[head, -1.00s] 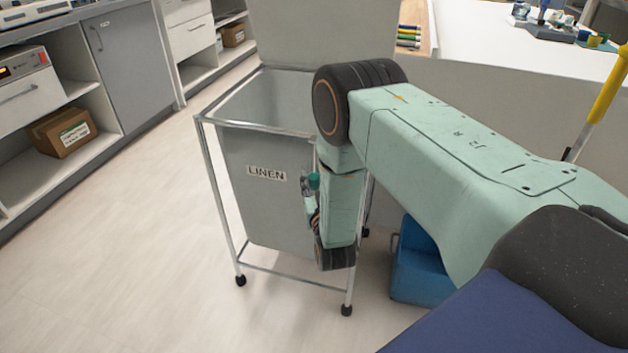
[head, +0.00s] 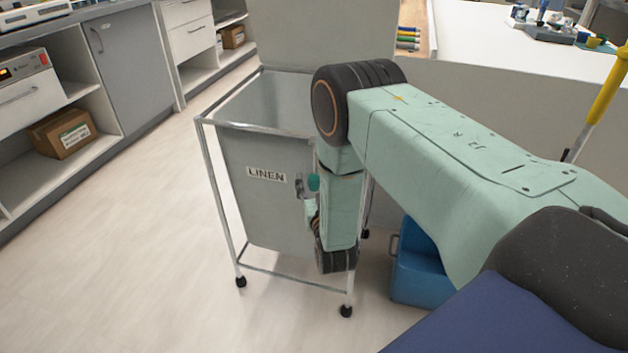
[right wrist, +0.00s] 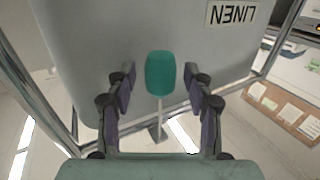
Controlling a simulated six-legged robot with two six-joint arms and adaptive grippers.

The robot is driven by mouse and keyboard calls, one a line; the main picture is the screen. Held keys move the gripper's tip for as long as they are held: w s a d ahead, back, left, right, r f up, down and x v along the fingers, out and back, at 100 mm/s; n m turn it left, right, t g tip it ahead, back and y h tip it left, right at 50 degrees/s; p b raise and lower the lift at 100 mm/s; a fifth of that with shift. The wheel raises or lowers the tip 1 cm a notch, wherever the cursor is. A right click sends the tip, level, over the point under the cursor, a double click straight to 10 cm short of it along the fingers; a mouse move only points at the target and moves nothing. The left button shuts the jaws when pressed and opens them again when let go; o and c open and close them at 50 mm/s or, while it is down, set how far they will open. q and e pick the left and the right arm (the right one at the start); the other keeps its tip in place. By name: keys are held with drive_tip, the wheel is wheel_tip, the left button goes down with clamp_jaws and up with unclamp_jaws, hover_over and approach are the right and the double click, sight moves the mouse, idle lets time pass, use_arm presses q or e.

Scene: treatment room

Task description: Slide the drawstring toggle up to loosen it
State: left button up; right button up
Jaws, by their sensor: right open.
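The drawstring toggle (head: 314,182) is a small teal rounded piece in front of the grey linen bag (head: 262,215). In the right wrist view the toggle (right wrist: 160,73) sits on a thin pale cord (right wrist: 160,110), with a small grey piece at the cord's end. My right gripper (right wrist: 158,75) is open, one finger on each side of the toggle, with gaps on both sides and neither finger touching it. In the head view my right gripper (head: 303,188) is small and partly hidden by my forearm. My left gripper is not in view.
The bag hangs in a wheeled metal frame (head: 226,205) with a raised grey lid (head: 325,35) behind. A blue bin (head: 420,268) stands on the floor to the right. Cabinets (head: 120,60) line the left; the floor between is clear.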

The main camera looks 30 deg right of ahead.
drive_tip(key=v, duration=1.1)
drive_tip(key=shift+s, duration=0.15)
drive_tip(key=shift+a+f, duration=0.1)
drive_tip(key=shift+f, duration=0.1)
drive_tip(key=s+a+f+n+g+y+p, duration=0.15)
drive_tip(key=s+a+f+g+y, duration=0.25)
drive_tip(key=s+f+g, duration=0.55)
drive_tip(key=s+a+r+n+g+y+p, duration=0.1)
drive_tip(key=s+a+g+p, duration=0.1)
drive_tip(key=s, duration=0.8)
drive_tip(key=s+a+r+n+g+y+p, duration=0.1)
drive_tip(key=s+g, duration=0.4)
drive_tip(key=s, duration=0.5)
drive_tip(key=shift+a+y+p, duration=0.5)
drive_tip(key=shift+a+p, duration=0.15)
drive_tip(key=shift+a, duration=0.2)
